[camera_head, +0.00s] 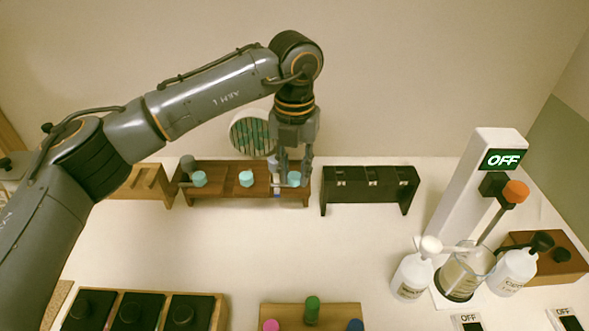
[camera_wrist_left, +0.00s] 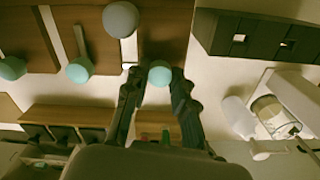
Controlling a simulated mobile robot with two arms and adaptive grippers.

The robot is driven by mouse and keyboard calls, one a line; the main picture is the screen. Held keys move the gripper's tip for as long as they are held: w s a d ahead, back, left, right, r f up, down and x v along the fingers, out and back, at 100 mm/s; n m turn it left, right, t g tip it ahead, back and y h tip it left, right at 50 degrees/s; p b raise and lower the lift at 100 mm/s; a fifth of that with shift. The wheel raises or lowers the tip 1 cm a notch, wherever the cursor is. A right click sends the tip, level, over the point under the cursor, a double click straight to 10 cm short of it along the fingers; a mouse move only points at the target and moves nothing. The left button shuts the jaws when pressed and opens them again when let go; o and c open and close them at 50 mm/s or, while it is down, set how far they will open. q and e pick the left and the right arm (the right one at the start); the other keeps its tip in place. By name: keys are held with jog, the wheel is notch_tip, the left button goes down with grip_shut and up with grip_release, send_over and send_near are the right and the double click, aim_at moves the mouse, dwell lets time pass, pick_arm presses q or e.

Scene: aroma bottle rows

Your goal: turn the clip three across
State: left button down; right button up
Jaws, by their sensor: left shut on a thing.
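A brown wooden rack (camera_head: 222,193) at the back bears a row of teal round knobs. The left teal knob (camera_head: 199,179) and the middle one (camera_head: 246,178) stand free. The third, right teal knob (camera_head: 294,178) is between the fingertips of my left gripper (camera_head: 293,182), which comes down from above. In the left wrist view this knob (camera_wrist_left: 160,73) sits between the two dark fingers (camera_wrist_left: 158,84). A thin bar (camera_wrist_left: 82,40) runs up from the middle knob (camera_wrist_left: 78,70). How the third clip's bar lies is mostly hidden. My right gripper is out of view.
A grey-blue knob (camera_wrist_left: 120,19) with a pale strip lies close left of the fingers. A black rack (camera_head: 368,184) stands right of the wooden one. Farther right are white bottles, a glass beaker (camera_head: 464,271) and a white stand marked OFF (camera_head: 479,180). The middle counter is clear.

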aim_at(294, 175)
pick_arm(q)
jog(key=c, duration=1.1)
grip_release()
jog(key=shift+r, duration=0.2)
notch_tip(294, 175, up, 12)
jog(key=shift+f, duration=0.1)
